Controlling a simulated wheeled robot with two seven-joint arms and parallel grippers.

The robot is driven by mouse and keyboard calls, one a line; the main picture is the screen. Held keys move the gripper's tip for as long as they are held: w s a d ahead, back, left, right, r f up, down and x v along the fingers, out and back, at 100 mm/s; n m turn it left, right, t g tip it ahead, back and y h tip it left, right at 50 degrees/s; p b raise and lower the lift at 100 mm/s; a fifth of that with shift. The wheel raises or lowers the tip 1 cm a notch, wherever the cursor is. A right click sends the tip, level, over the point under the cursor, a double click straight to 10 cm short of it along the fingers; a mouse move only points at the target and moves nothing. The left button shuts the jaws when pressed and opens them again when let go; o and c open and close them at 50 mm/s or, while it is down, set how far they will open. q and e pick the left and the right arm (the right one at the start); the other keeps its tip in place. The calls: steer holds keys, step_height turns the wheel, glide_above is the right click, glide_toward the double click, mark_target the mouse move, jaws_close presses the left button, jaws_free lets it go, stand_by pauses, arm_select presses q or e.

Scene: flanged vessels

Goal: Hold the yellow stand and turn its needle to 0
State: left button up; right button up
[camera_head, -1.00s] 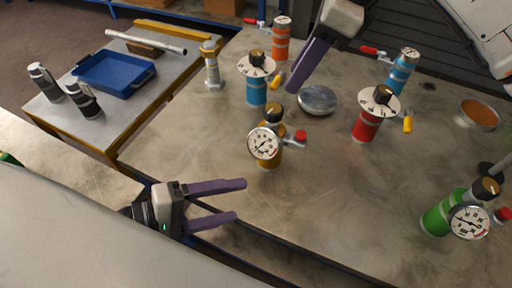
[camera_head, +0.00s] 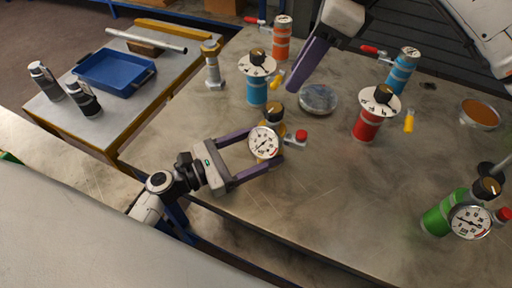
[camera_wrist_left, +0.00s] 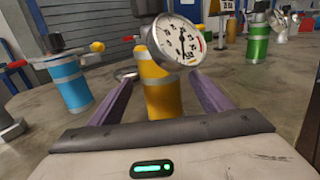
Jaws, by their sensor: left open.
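The yellow stand (camera_head: 265,126) is on the table, with a round white gauge (camera_head: 264,142) on its front, a black knob (camera_head: 275,112) on top and a red-tipped side handle (camera_head: 300,136). In the left wrist view its yellow body (camera_wrist_left: 162,95) is upright, and the dial (camera_wrist_left: 174,38) has a dark needle; its exact reading is too small to tell. My left gripper (camera_head: 264,145) is open, with its purple fingers on either side of the stand; contact cannot be seen. My right gripper (camera_head: 303,75) hangs above the table behind the stand; its finger gap is not clear.
A blue stand (camera_head: 257,88), red stand (camera_head: 367,122), orange stand (camera_head: 281,40) and green stand (camera_head: 440,217) are on the table. A shiny round lid (camera_head: 318,98) lies behind the yellow stand. The front middle of the table is clear.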

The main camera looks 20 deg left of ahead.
mark_target(284, 138)
arm_select(q)
steer(key=x, duration=0.6)
steer(key=shift+w+d, duration=0.2)
steer(key=shift+d, duration=0.05)
steer(key=c, duration=1.6)
steer(key=shift+c, duration=0.2)
